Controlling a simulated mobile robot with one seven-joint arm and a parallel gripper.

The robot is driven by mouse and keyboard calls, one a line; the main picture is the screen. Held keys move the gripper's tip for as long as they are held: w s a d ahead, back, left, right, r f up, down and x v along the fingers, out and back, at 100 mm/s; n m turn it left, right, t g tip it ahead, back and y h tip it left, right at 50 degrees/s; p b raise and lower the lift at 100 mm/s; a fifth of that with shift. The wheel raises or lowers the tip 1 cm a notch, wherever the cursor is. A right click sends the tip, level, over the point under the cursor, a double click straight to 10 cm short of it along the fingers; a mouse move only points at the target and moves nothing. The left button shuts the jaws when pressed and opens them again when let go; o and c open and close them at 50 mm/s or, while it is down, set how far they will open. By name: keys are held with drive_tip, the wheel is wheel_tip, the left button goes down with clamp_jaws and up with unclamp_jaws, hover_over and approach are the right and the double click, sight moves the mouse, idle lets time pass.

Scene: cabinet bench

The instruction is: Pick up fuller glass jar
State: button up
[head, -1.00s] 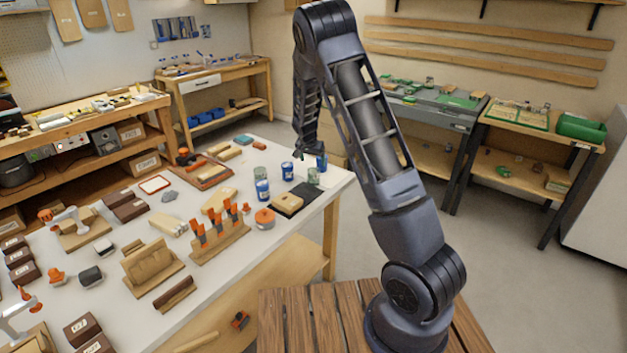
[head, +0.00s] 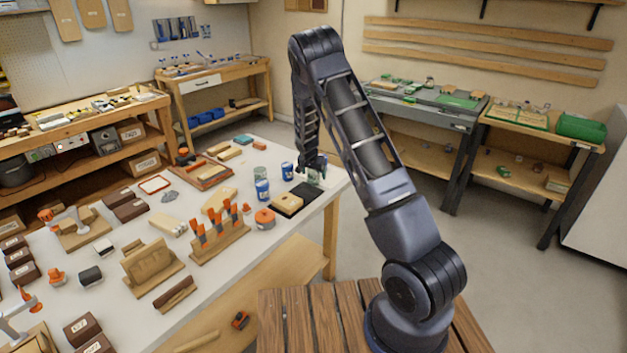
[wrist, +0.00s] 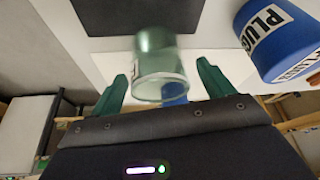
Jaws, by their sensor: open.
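A greenish glass jar (wrist: 158,68) stands between the two green fingers of my gripper (wrist: 161,76) in the wrist view. The fingers are open, with a gap on each side of the jar. In the head view my gripper (head: 313,164) is low over the far right end of the white table, and this jar (head: 314,181) is partly hidden below it. Another glass jar (head: 260,173) stands further left, behind a blue can. I cannot tell the fill level of either jar.
A blue can labelled PLUGS (wrist: 277,40) is close on the right in the wrist view. Two blue cans (head: 262,189) (head: 287,171) stand left of my gripper. A black mat (head: 284,209) with a wooden block lies nearer. The table's right edge is close.

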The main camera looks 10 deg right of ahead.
drive_tip(key=shift+x, duration=1.05)
drive_tip(key=shift+c, duration=0.4)
drive_tip(key=c, duration=1.1)
drive_tip(key=shift+r, duration=0.3)
drive_tip(key=shift+r, duration=9.6)
